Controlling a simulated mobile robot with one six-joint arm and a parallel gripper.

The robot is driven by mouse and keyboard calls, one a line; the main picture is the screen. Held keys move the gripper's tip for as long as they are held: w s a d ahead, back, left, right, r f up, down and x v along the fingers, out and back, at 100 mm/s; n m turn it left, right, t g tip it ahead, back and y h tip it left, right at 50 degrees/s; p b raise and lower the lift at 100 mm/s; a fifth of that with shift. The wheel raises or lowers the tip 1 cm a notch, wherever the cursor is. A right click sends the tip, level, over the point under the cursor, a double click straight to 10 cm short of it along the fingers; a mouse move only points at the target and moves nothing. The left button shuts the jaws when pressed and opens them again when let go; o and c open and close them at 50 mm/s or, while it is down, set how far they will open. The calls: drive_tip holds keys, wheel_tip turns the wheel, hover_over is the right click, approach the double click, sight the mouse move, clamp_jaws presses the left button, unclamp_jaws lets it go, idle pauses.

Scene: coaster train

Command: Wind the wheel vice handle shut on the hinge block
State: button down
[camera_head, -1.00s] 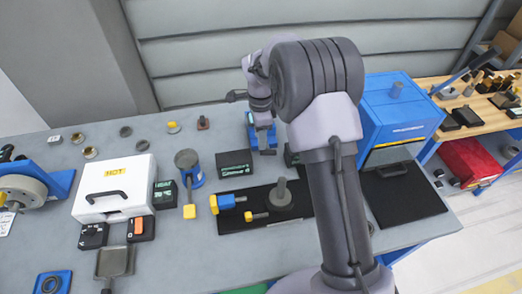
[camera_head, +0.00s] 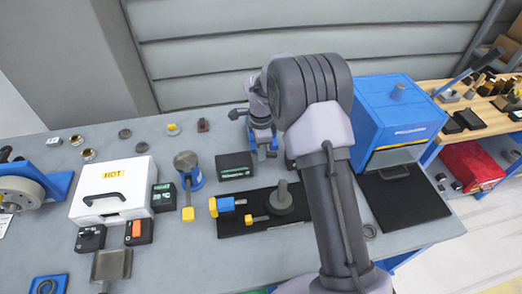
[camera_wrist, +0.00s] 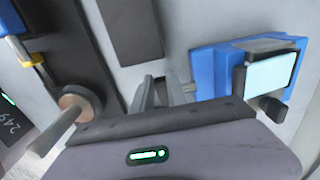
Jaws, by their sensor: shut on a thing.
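The blue vice (camera_wrist: 212,72) is at the right of the wrist view, beside my fingers. In the head view the vice (camera_head: 272,144) is mostly hidden behind my wrist.
A black tray (camera_head: 236,228) with a grey round post (camera_head: 280,200) lies in front of the vice. A dark box (camera_head: 234,166) stands to its left. A blue cabinet (camera_head: 400,125) is close on the right. A white case (camera_head: 112,190) stands farther left.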

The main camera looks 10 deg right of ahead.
sight(272, 153)
drive_tip(key=y, duration=0.1)
drive_tip(key=d+y, duration=0.1)
drive_tip(key=shift+r+y, duration=0.3)
drive_tip(key=shift+y, duration=0.1)
drive_tip(key=y, duration=0.1)
drive_tip(key=d+y, duration=0.1)
drive_tip(key=y, duration=0.1)
drive_tip(key=shift+r+y, duration=0.15)
drive_tip(key=shift+y, duration=0.15)
drive_tip(key=shift+d+y+b, duration=0.2)
drive_tip(key=shift+d+y, duration=0.1)
drive_tip(key=shift+y, duration=0.65)
drive_tip(key=shift+d+y+b, duration=0.2)
drive_tip(key=shift+d+y, duration=0.15)
drive_tip(key=shift+y, duration=0.55)
drive_tip(key=shift+d+y+b, duration=0.2)
drive_tip(key=shift+d+y, duration=0.1)
drive_tip(key=shift+y, duration=0.65)
drive_tip(key=c, duration=1.3)
unclamp_jaws()
